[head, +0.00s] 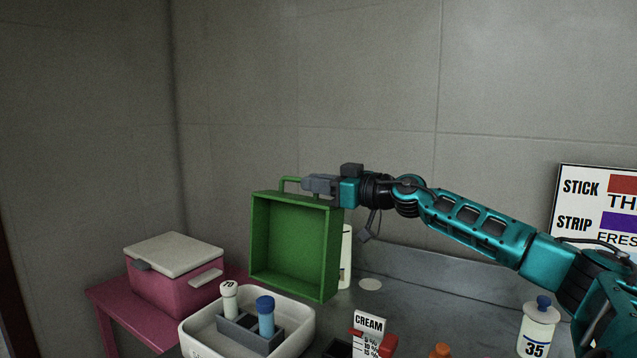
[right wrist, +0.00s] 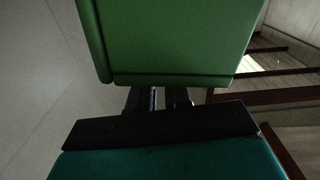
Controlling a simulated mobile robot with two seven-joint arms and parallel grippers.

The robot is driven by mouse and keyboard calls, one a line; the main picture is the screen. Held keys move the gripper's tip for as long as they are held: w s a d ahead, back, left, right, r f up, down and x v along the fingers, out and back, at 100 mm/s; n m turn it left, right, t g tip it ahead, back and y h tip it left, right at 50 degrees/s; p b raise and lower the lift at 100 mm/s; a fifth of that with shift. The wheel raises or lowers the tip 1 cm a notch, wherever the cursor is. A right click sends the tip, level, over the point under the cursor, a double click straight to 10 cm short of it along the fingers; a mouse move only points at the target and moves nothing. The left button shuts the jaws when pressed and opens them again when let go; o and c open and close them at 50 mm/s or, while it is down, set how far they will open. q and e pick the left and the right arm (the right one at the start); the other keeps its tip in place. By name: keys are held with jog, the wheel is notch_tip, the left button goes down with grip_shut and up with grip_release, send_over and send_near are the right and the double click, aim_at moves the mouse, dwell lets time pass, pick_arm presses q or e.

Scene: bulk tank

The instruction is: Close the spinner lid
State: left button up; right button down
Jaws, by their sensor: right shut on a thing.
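The green spinner lid (head: 295,245) is raised close to upright, with its hollow inner side facing the head camera. A green handle (head: 288,181) is at its top edge. My right gripper (head: 306,184) comes in from the right and is shut on this handle. In the right wrist view the lid's green outer face (right wrist: 170,40) fills the top middle, right in front of the gripper's fingers (right wrist: 158,98). The grip itself is hidden there. I cannot clearly tell the spinner's body below the lid. My left gripper is not in view.
A white basin (head: 190,335) with a grey rack (head: 238,336) and bottles stands in front of the lid. A pink cooler (head: 175,278) is at left. A cream-labelled card (head: 368,330) and a bottle marked 35 (head: 537,335) are at right. A wall is behind.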

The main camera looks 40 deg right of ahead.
jog(key=shift+s+a+r+n+p, duration=0.15)
jog(key=shift+a+r+n+p, duration=0.15)
jog(key=shift+a+p, duration=0.25)
pick_arm(q)
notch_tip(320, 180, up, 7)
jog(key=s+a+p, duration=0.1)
jog(key=p, duration=0.6)
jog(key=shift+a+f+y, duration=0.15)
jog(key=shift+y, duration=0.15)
pick_arm(e)
jog(key=s+a+f+n, duration=0.1)
jog(key=s+a, duration=0.2)
jog(key=a, duration=0.9)
jog(key=shift+s+a+n, duration=0.35)
jog(key=shift+s+n, duration=0.05)
jog(key=c, duration=1.2)
grip_release()
jog(key=shift+w, duration=0.1)
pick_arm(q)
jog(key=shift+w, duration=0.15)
pick_arm(e)
jog(key=shift+o, duration=0.2)
